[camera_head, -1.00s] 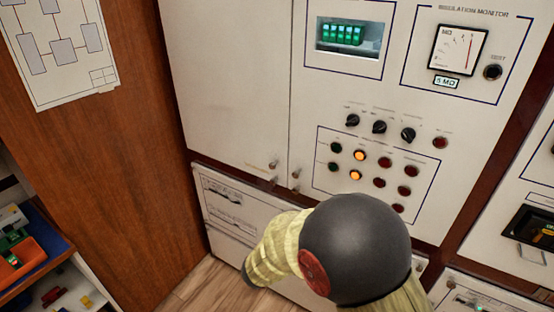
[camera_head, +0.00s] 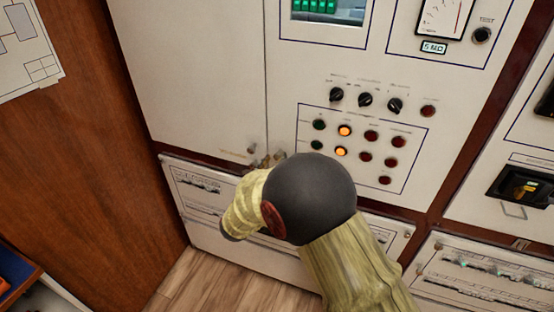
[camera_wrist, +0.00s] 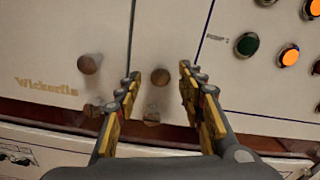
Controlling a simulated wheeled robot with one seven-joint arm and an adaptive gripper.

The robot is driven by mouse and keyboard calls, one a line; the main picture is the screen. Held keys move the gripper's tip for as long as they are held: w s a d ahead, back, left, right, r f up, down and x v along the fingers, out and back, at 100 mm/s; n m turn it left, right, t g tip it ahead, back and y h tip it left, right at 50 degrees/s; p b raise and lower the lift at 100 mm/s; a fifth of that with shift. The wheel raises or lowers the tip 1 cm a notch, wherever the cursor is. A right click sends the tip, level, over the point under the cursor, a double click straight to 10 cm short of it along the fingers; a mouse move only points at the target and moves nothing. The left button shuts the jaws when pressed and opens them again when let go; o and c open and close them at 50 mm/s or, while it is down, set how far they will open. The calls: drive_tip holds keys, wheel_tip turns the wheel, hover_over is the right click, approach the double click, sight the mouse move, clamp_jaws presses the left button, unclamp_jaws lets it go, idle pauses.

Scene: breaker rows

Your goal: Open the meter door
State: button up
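The meter door (camera_head: 285,80) is a white cabinet panel with a needle meter (camera_head: 443,18); it is shut, flush with a plain white door (camera_head: 195,80) on its left. In the wrist view its small round knob (camera_wrist: 160,76) stands at the lower left corner, between my fingertips in the picture. The plain door's knob (camera_wrist: 89,64) is left of my left finger. My gripper (camera_wrist: 159,88) is open, with yellow and dark fingers pointing at the panel. I cannot tell whether the fingers reach around the knob. In the head view my gripper (camera_head: 268,160) is mostly hidden by my wrist.
Black rotary switches (camera_head: 365,100) and several round lamps (camera_head: 371,136) sit on the meter door. A lower white panel (camera_head: 205,195) lies below, across a brown strip. A wooden wall (camera_head: 80,140) stands at left. Wooden floor (camera_head: 215,285) shows at the bottom.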

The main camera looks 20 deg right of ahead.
drive_tip(key=shift+x, duration=1.5)
drive_tip(key=shift+c, duration=0.7)
drive_tip(key=c, duration=0.7)
clamp_jaws()
